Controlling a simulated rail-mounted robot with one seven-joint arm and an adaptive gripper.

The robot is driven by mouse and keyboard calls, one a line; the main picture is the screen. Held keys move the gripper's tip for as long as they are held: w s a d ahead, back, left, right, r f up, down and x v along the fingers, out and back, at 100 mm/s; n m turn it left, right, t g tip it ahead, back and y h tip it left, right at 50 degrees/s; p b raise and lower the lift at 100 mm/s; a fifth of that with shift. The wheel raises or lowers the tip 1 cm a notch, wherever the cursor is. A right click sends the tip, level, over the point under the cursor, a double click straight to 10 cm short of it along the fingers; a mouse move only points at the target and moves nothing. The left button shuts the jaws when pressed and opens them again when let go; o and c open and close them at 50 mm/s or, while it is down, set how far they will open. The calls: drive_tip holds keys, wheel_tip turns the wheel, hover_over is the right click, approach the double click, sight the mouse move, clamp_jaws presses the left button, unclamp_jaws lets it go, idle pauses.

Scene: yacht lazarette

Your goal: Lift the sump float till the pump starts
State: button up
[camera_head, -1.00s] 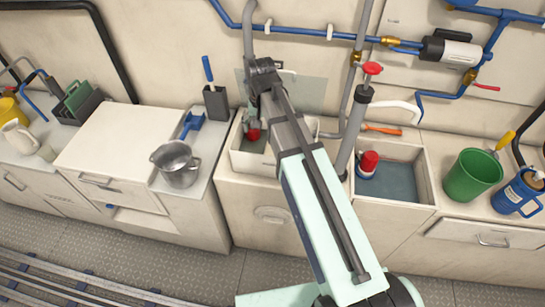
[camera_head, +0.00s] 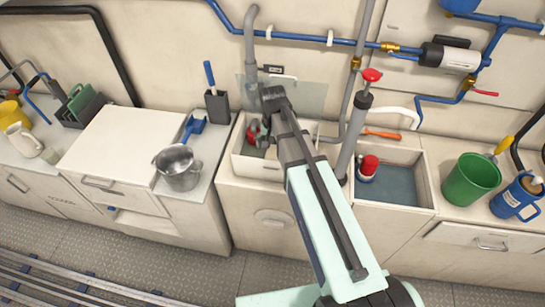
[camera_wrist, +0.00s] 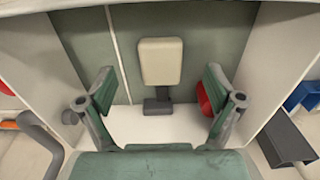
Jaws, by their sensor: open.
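A cream rounded block on a small dark base (camera_wrist: 161,62), which looks like the sump float, shows upright in the middle of the wrist view over a green floor. My gripper (camera_wrist: 159,76) is open, one finger on each side of the block, with gaps on both sides and nothing held. In the head view my arm reaches into the left sump box (camera_head: 240,158), and its end hides most of the inside, the float included. A red object (camera_wrist: 204,98) is partly hidden behind the right finger in the wrist view.
Pale box walls (camera_wrist: 286,40) stand close on both sides of my gripper. A hand pump (camera_head: 349,140) with a red knob stands right of the left box. A second box (camera_head: 428,185) holds a red-capped item (camera_head: 368,165). A steel pot (camera_head: 178,168) stands left.

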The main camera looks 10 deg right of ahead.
sight(273, 158)
drive_tip(key=shift+f+p, duration=0.85)
drive_tip(key=shift+f, duration=3)
